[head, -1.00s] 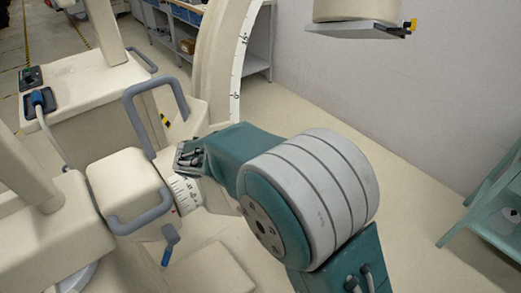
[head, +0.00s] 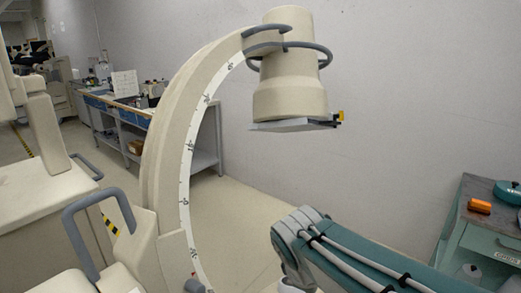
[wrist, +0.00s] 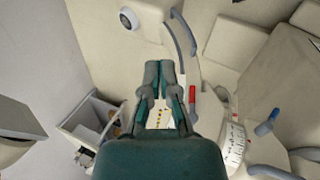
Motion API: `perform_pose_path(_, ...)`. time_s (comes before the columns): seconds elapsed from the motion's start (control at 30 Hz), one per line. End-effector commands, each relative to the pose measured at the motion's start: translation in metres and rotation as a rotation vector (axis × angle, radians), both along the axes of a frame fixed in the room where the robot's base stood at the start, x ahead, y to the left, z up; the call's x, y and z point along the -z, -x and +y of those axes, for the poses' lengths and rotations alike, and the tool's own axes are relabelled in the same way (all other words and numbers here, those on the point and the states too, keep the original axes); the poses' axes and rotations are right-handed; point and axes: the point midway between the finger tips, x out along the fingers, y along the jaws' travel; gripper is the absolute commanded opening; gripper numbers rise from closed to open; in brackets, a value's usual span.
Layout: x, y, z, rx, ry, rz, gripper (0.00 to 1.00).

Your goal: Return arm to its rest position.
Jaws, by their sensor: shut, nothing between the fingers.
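My gripper (wrist: 159,68) shows in the wrist view, its two grey and teal fingers closed together at the tips with nothing between them. A beige machine surface lies beyond the fingertips, and I cannot tell the gap to it. In the head view, my teal arm link with white tubes and a grey joint crosses the lower right. My gripper itself does not show in the head view.
A beige C-shaped arm (head: 162,165) with a cylindrical head (head: 289,85) stands ahead. A grey handle (head: 72,225) juts at lower left. A teal cabinet (head: 485,240) with an orange item (head: 479,207) is at right. A shelf bench (head: 205,135) stands along the wall (head: 400,90).

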Motion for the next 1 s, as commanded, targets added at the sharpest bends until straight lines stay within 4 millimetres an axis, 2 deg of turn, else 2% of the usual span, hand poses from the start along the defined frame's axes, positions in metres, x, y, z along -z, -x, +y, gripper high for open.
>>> perform_pose_path(0.03,-0.005,0.012,-0.012,0.098,-0.058,-0.032,0.00)
perform_pose_path(0.2,-0.013,0.049,-0.039,0.431,-0.263,-0.133,0.00)
perform_pose_path(0.4,-0.015,0.087,-0.055,0.779,-0.486,-0.238,0.00)
perform_pose_path(0.5,-0.014,0.097,-0.058,0.885,-0.557,-0.271,0.00)
perform_pose_path(0.87,-0.011,0.101,-0.057,0.961,-0.606,-0.271,0.00)
perform_pose_path(1.0,0.004,0.093,-0.040,1.125,-0.681,-0.151,0.00)
